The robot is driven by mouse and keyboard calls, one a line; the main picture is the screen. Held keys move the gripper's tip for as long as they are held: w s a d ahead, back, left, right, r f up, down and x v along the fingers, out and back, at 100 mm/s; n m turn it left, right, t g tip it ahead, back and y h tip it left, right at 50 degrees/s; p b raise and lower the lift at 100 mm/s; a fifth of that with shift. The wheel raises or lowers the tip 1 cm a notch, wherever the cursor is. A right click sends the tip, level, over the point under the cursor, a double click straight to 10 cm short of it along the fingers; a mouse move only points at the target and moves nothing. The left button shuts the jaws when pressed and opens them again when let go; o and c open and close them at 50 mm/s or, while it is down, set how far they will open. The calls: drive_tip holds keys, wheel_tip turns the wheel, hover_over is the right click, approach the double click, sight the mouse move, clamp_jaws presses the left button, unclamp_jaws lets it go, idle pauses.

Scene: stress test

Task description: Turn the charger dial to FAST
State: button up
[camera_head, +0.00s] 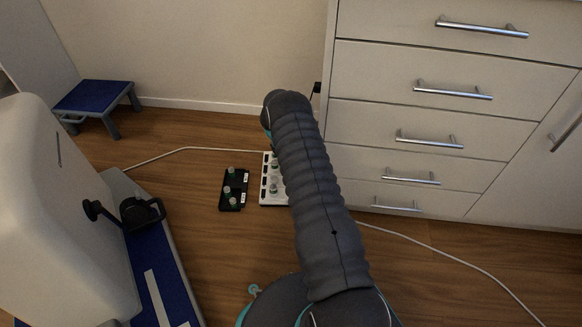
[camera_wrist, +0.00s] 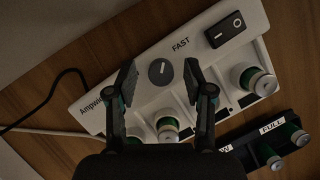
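The white charger (camera_wrist: 218,62) lies on the wooden floor and shows in the wrist view. Its round grey dial (camera_wrist: 160,71) has a light pointer mark; the word FAST (camera_wrist: 181,44) is printed beside it. The exact setting is hard to read. My gripper (camera_wrist: 160,76) is open, its two black fingers on either side of the dial with gaps, and nothing is between them. I cannot tell the fingertips' height above the charger. In the head view the charger (camera_head: 267,199) is partly hidden by my arm, and the gripper is hidden.
A black rocker switch (camera_wrist: 228,29) is on the charger, and green-ended cells (camera_wrist: 258,82) sit in its bays. A black battery tray (camera_head: 226,190) lies beside it. White drawers (camera_head: 400,115) stand right. A white cable (camera_head: 430,246) crosses the floor. A blue stool (camera_head: 95,96) is at back left.

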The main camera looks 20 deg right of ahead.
drive_tip(key=v, duration=1.2)
drive_tip(key=shift+w, duration=0.1)
drive_tip(key=shift+f, duration=0.1)
